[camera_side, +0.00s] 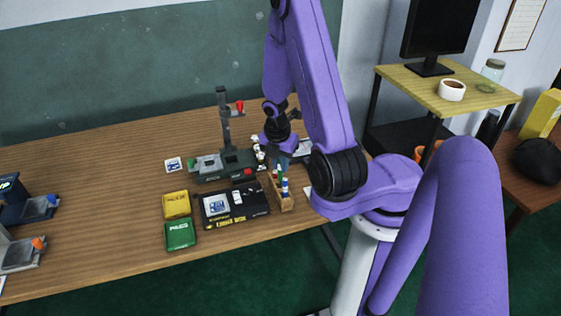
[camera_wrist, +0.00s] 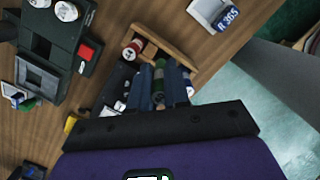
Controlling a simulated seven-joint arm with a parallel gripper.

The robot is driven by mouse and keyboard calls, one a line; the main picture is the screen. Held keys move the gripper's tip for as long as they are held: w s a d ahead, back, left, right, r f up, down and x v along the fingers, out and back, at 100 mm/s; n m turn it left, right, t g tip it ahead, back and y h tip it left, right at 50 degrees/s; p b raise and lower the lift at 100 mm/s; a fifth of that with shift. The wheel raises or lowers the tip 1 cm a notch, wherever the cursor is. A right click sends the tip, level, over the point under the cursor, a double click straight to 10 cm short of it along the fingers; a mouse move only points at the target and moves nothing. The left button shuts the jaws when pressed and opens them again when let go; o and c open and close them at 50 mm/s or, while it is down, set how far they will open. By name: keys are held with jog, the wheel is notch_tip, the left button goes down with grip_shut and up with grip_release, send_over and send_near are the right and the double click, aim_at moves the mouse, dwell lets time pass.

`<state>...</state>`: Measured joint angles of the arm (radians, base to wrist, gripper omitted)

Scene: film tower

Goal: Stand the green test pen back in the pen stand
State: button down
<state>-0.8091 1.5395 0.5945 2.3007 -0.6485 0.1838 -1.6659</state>
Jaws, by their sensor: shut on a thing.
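The green test pen (camera_wrist: 158,88) is between the two fingers of my gripper (camera_wrist: 160,84) in the wrist view, and the gripper is shut on it. The wooden pen stand (camera_wrist: 168,36) lies just beyond the fingertips there. A red-ended pen (camera_wrist: 132,49) sits at its left end. In the side view my gripper (camera_side: 281,160) is above the pen stand (camera_side: 286,207), where blue and white pens (camera_side: 284,186) stand upright. The lower end of the green pen is hard to make out, so I cannot tell whether it is inside a hole.
A dark machine with a post (camera_side: 224,163) stands left of the stand. A black box (camera_side: 234,206), a yellow box (camera_side: 176,205) and a green box (camera_side: 180,235) lie nearby. A white R 365 box (camera_wrist: 215,14) shows in the wrist view.

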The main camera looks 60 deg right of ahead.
aim_at(281, 178)
jog(key=shift+f, duration=0.2)
jog(key=shift+f, duration=0.3)
jog(key=shift+f, duration=1.1)
dwell(0.3)
jog(key=shift+c, duration=2.3)
grip_release()
jog(key=shift+r, duration=0.1)
jog(key=shift+r, duration=3.4)
